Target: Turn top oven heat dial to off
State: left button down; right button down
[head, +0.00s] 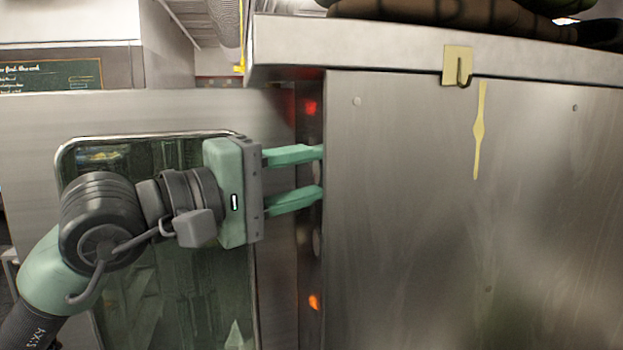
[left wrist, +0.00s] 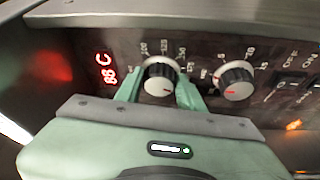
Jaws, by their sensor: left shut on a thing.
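The oven's control panel (head: 309,256) shows in the head view as a narrow dark strip, edge-on. The dial is hidden in the head view. My right gripper is not in view.
A second dial (left wrist: 236,80) is right of the held one, with switches (left wrist: 288,84) beyond. A red display (left wrist: 106,68) is to the left. The steel side wall (head: 450,220) fills the head view's right. A yellow hook (head: 458,66) hangs near its top edge.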

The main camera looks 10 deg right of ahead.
pick_arm(q)
jog(key=c, duration=0.9)
grip_release()
jog(key=b+v, duration=0.4)
jog(key=v, duration=0.3)
jog(key=shift+s+a, duration=0.15)
jog(key=shift+a, duration=0.2)
